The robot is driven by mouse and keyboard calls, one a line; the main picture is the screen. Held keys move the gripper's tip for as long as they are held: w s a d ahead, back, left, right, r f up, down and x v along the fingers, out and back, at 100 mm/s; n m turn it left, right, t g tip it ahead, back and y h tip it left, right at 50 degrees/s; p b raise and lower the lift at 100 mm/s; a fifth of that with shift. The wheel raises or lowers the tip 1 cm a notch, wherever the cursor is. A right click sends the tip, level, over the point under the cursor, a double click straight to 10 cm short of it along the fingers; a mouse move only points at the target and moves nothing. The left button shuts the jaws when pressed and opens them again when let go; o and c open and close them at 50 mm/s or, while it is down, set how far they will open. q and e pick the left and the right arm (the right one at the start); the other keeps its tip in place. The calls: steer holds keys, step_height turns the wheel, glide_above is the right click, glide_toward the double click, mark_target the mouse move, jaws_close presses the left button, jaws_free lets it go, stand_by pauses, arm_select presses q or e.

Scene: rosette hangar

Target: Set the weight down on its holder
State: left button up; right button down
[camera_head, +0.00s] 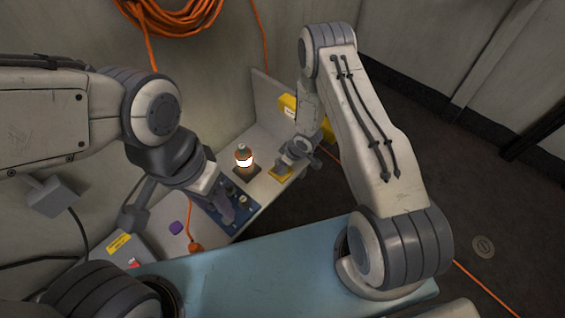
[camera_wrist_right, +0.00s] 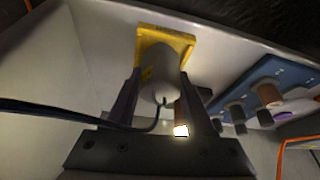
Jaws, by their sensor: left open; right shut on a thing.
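The weight, a pale grey cylinder (camera_wrist_right: 160,78), sits between the fingers of my right gripper (camera_wrist_right: 160,73) in the right wrist view. The gripper is shut on it. A yellow square holder (camera_wrist_right: 183,45) lies right behind the weight in that view. I cannot tell whether the two touch. In the head view the holder (camera_head: 280,174) shows at the edge of the white bench, just below my right gripper (camera_head: 296,160), which hides most of the weight. My left gripper (camera_head: 230,207) is open over a blue panel.
An orange and white lamp (camera_head: 244,158) stands on the bench (camera_head: 262,191) left of the holder. A blue panel (camera_head: 243,212) with knobs, a purple block (camera_head: 176,228) and an orange-handled thing (camera_head: 195,247) lie further left. A yellow box (camera_head: 290,105) is behind my right arm.

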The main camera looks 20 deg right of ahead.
steer(key=shift+f, duration=0.2)
stand_by(0.6)
steer(key=shift+c, duration=1)
jaws_free()
steer(key=p+v, duration=0.5)
steer(key=v, duration=0.5)
steer(key=shift+r, duration=0.2)
